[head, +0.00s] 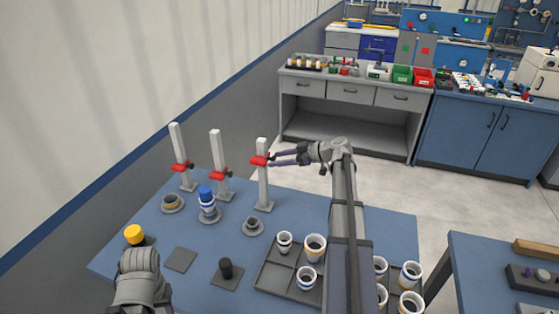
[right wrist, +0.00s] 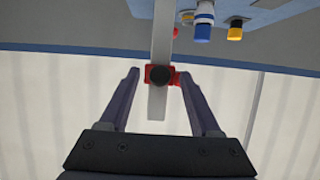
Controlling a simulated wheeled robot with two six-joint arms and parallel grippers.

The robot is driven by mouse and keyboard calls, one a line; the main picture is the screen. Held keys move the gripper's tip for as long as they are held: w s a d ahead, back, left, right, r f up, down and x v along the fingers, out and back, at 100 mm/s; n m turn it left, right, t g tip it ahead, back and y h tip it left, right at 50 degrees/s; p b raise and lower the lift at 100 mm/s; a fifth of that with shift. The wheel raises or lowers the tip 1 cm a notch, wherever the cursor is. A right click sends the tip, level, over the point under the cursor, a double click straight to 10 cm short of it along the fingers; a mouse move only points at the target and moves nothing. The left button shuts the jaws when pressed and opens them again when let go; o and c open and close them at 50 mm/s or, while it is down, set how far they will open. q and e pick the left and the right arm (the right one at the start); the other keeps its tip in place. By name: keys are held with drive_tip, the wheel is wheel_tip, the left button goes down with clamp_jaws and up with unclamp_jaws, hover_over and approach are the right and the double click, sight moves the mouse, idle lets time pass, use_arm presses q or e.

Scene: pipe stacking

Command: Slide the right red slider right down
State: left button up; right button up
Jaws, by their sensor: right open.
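The right red slider (head: 260,160) sits high on the right grey post (head: 263,190), close below its top. My right gripper (head: 273,157) is at the slider's height, reaching in from the right. My left gripper (head: 140,262) is at the lower left by a yellow-topped piece (head: 134,232). Its fingers are hidden, so its grip cannot be told.
Two more posts with red sliders (head: 181,168) (head: 220,171) stand to the left. A blue-topped stack (head: 207,200), a dark peg (head: 226,268) and ringed bases stand on the blue table (head: 295,202). A dark tray (head: 266,274) of white cups is at front right.

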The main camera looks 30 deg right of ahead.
clamp_jaws()
idle(0.4)
idle(0.9)
